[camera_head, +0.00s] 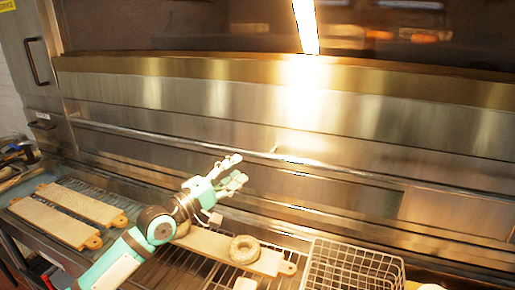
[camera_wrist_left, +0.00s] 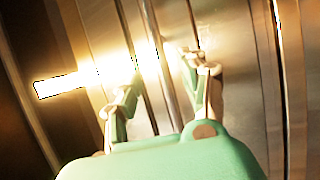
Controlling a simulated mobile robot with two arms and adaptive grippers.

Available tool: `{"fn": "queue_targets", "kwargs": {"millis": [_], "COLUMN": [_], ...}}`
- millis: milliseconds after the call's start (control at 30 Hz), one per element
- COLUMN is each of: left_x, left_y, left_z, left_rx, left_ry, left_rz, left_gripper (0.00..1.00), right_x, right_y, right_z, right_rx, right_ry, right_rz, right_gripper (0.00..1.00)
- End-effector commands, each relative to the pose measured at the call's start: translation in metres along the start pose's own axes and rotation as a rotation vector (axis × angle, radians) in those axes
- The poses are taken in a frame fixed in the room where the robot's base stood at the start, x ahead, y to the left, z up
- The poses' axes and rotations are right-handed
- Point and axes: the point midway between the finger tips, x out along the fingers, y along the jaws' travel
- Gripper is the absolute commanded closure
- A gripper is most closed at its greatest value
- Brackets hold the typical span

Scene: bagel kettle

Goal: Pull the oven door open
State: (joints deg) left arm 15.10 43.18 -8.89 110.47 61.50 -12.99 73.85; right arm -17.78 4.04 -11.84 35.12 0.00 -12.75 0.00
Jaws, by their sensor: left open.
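The stainless steel oven front (camera_head: 400,120) spans the head view, with a dark window above. The oven door looks shut. A long thin bar handle (camera_head: 350,172) runs across it, sloping down to the right. My left gripper (camera_head: 238,168) is open and empty in front of the steel, close to the bar. In the left wrist view, the bar (camera_wrist_left: 164,60) passes between the two fingers of the left gripper (camera_wrist_left: 158,78). I cannot tell whether the fingers reach around it or touch it. My right gripper is not in view.
Below the oven, a wire rack (camera_head: 150,270) carries long wooden boards (camera_head: 60,222). A bagel (camera_head: 244,249) lies on another board (camera_head: 212,244) under my left arm. A wire basket (camera_head: 350,268) stands to its right. A dark vertical handle (camera_head: 36,62) is at upper left.

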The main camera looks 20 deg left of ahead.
Motion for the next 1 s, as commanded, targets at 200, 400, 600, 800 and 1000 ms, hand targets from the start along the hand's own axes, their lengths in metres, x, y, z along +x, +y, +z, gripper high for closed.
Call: {"fn": "queue_targets", "kwargs": {"millis": [200,400,600,800,1000], "left_x": [0.047,0.075,0.085,0.085,0.085], "left_y": [0.004,0.001,0.000,0.000,0.000], "left_z": [-0.001,-0.001,0.000,0.000,0.000], "left_rx": [-0.002,-0.001,0.001,0.001,0.000], "left_ry": [0.001,0.001,0.001,0.001,0.001], "left_rz": [0.002,0.001,0.001,0.001,0.000], "left_gripper": [0.56,0.56,0.56,0.56,0.77], "right_x": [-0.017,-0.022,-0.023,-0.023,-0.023], "right_y": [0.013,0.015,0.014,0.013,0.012], "right_z": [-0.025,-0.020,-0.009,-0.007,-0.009], "right_rx": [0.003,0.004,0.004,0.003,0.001], "right_ry": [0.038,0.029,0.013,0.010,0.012], "right_rz": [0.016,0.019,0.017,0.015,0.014], "right_gripper": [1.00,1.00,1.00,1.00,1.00]}}
